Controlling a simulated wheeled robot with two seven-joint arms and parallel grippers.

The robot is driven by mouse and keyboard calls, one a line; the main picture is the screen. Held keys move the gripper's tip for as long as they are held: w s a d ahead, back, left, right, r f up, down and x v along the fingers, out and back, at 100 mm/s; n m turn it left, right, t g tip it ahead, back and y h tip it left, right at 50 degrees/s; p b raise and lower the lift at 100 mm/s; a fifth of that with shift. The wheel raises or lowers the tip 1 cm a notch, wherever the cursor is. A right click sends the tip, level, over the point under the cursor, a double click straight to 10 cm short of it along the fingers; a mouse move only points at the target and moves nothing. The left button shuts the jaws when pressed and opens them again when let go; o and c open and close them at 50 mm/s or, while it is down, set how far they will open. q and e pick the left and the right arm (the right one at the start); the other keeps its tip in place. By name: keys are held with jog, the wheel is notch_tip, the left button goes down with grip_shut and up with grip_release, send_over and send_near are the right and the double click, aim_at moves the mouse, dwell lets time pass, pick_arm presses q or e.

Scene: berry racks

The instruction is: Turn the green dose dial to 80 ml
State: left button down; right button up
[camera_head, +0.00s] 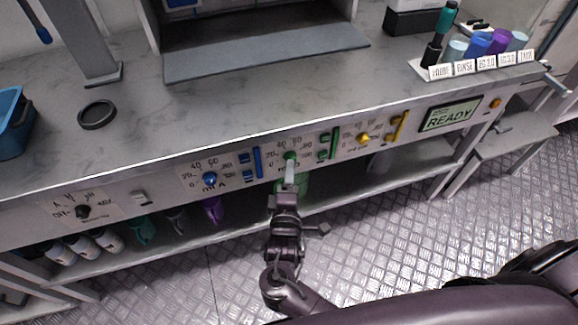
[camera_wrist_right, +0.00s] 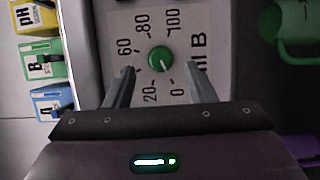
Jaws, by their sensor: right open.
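The green dose dial (camera_wrist_right: 160,58) is a small round knob on a pale scale plate marked "ml B" in the right wrist view. Its numbers run 0, 20, 60, 80, 100; the 40 is hidden by a finger. A faint light mark on the knob seems to point towards 0. The dial also shows in the head view (camera_head: 290,156), on the bench's front panel. My right gripper (camera_wrist_right: 160,75) is open, a finger on either side of the dial, with visible gaps to it. It also shows in the head view (camera_head: 289,172). My left gripper is not in view.
Left of it on the panel is a blue dial (camera_head: 209,179); right are a yellow dial (camera_head: 363,138) and a display reading "READY" (camera_head: 450,115). Bottles (camera_head: 78,245) and colored containers stand on the shelf below. Labelled cups (camera_head: 478,43) stand on the bench top.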

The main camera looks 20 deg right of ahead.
aim_at(291, 158)
jog(key=x, duration=0.3)
jog(key=shift+w, duration=0.2)
jog(key=shift+c, duration=0.3)
